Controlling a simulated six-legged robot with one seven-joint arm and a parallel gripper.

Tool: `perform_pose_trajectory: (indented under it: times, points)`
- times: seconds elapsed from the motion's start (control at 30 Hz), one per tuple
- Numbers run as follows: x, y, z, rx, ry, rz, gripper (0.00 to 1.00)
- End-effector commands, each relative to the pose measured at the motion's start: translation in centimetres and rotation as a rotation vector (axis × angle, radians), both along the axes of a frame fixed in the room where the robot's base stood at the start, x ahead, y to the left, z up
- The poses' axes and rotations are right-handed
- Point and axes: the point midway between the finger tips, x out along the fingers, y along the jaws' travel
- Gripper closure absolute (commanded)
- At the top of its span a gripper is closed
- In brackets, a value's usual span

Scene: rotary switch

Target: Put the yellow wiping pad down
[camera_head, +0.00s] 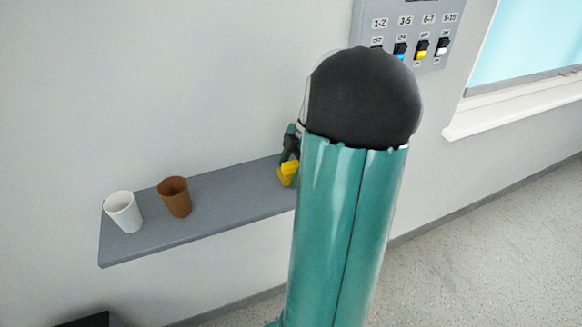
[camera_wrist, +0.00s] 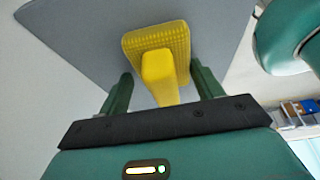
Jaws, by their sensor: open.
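The yellow wiping pad (camera_wrist: 155,41) has a ribbed rectangular head and a thick yellow handle. It appears to rest on the grey shelf (camera_head: 225,216), towards the shelf's right part. In the head view, the pad (camera_head: 287,174) shows only partly, beside my teal arm, which hides the rest. My gripper (camera_wrist: 163,82) is open in the wrist view. Its two green fingers stand either side of the handle with a gap on each side. In the head view, only a bit of my gripper shows above the pad.
A white cup (camera_head: 124,212) and a brown cup (camera_head: 174,197) stand on the shelf's left part. Bare shelf lies between the brown cup and the pad. A grey switch panel (camera_head: 433,22) is on the wall above, with a window (camera_head: 530,45) to its right.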

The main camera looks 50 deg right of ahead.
Motion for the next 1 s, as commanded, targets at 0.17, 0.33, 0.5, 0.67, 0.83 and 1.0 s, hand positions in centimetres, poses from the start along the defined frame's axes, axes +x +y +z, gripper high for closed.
perform_pose_trajectory:
  times: [0.17, 0.33, 0.5, 0.67, 0.83, 1.0]
  points:
    - [-0.9, 0.3, -1.3, 0.019, 0.022, 0.0, 0.25]
    - [-1.0, 0.1, 0.2, 0.018, 0.021, -0.002, 0.25]
    - [-1.4, -1.1, 3.6, 0.015, 0.017, -0.002, 0.25]
    - [-2.0, -2.2, 7.0, 0.014, 0.015, -0.001, 0.25]
    - [-2.6, -3.2, 9.9, 0.016, 0.015, 0.001, 0.25]
    - [-2.8, -3.6, 11.2, 0.017, 0.015, 0.0, 0.25]
